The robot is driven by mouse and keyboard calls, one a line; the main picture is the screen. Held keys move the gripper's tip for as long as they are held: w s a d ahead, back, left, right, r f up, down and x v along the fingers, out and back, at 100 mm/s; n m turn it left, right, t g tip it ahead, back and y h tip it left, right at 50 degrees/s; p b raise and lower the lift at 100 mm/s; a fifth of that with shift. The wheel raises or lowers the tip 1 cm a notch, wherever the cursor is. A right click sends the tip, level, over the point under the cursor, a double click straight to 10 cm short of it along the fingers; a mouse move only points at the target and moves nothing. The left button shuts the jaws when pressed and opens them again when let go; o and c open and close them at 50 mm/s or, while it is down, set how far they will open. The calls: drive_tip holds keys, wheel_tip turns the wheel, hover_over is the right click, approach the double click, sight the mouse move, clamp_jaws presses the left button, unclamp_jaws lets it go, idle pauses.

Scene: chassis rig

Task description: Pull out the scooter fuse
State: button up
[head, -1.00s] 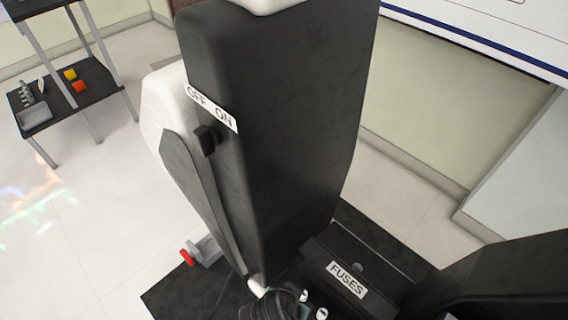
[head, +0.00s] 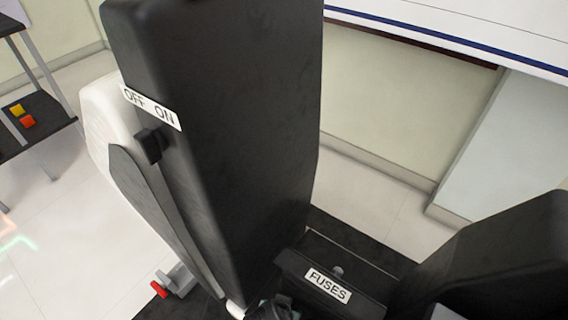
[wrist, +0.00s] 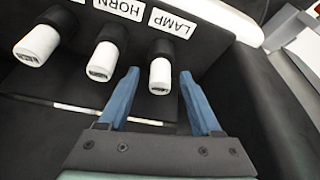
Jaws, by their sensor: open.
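In the wrist view three white cylindrical fuses sit in black holders on a dark panel. The right fuse (wrist: 160,75) is under the LAMP label (wrist: 172,20), and the middle fuse (wrist: 103,60) is by the HORN label (wrist: 120,8). The left fuse (wrist: 38,44) has its label cut off, and no scooter label is readable. My gripper (wrist: 159,79) is open, its blue fingers to either side of the LAMP fuse; contact cannot be told. In the head view the FUSES label (head: 328,285) is on a black box, and the fuses are out of sight.
A tall black chassis column (head: 220,130) with an OFF ON label and black switch knob (head: 151,146) stands beside the fuse box. A red-tipped lever (head: 159,289) is low at left. A dark shelf (head: 45,130) with small blocks stands at far left.

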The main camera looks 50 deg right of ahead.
clamp_jaws()
drive_tip(key=shift+r, duration=0.15)
drive_tip(key=shift+r+p, duration=2.4)
drive_tip(key=shift+p, duration=0.3)
wheel_tip(320, 180, up, 5)
drive_tip(key=p, duration=0.5)
